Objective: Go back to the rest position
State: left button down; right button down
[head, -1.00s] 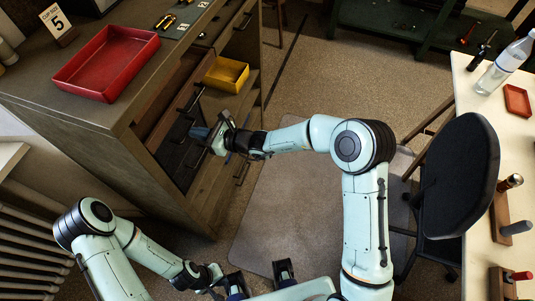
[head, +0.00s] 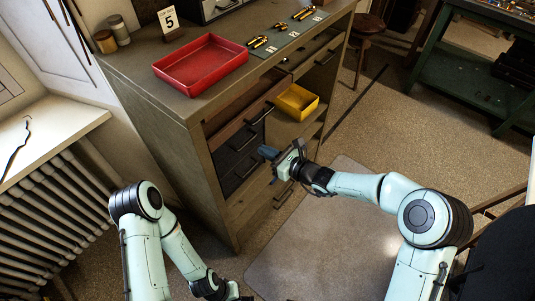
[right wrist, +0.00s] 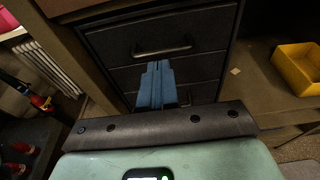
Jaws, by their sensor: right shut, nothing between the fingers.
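My right gripper (head: 268,153) is shut and empty, held out in front of the dark drawers of the wooden cabinet (head: 165,140). In the right wrist view its blue fingers (right wrist: 156,84) lie side by side, just below a drawer handle (right wrist: 162,50). They look apart from the handle, but the exact gap to the drawer front is hard to tell. My left gripper (head: 232,291) is low at the bottom edge of the head view, in front of the cabinet. Its fingers are cut off by the frame.
A red tray (head: 200,88) and pliers (head: 258,42) lie on the cabinet top. A yellow bin (head: 297,101) sits in an open bay right of the drawers. A radiator (head: 50,225) stands left, a round stool (head: 367,24) behind. A floor mat (head: 300,245) lies clear.

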pick_arm(q)
jog(key=shift+s+f+b, duration=0.1)
jog(key=shift+f+b, duration=0.3)
jog(key=shift+f, duration=0.2)
pick_arm(e)
jog(key=v, duration=0.9)
jog(key=shift+d, duration=0.25)
jog(key=shift+f, duration=0.15)
